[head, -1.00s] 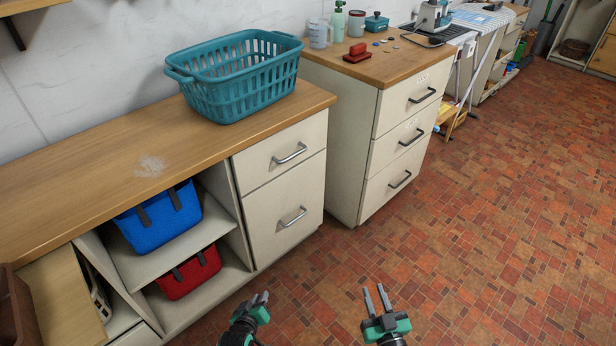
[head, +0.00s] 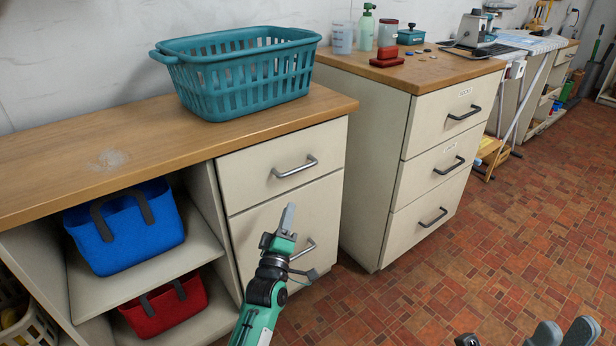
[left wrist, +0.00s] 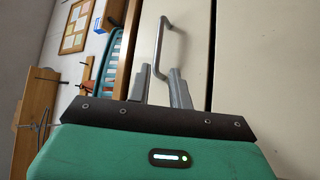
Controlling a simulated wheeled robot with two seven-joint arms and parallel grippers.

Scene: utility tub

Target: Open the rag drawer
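The left cabinet has a shut upper drawer (head: 250,165) with a silver bar handle (head: 296,167). I cannot read any label naming the rag drawer. My left gripper (head: 288,220) is raised in front of this cabinet, below the upper handle, and hides part of the lower front (head: 325,200). In the left wrist view, the left gripper (left wrist: 160,82) is open, its two fingers apart and pointing at the upper handle (left wrist: 160,42). The handle's near end shows between the fingertips, not gripped. My right gripper (head: 565,332) is open and empty at the bottom right edge.
A teal basket (head: 240,85) stands on the wooden counter (head: 60,180). Blue (head: 120,235) and red (head: 165,305) bins sit on open shelves. A second cabinet (head: 375,160) with three shut, dark-handled drawers stands to the right. The tiled floor (head: 500,240) is clear.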

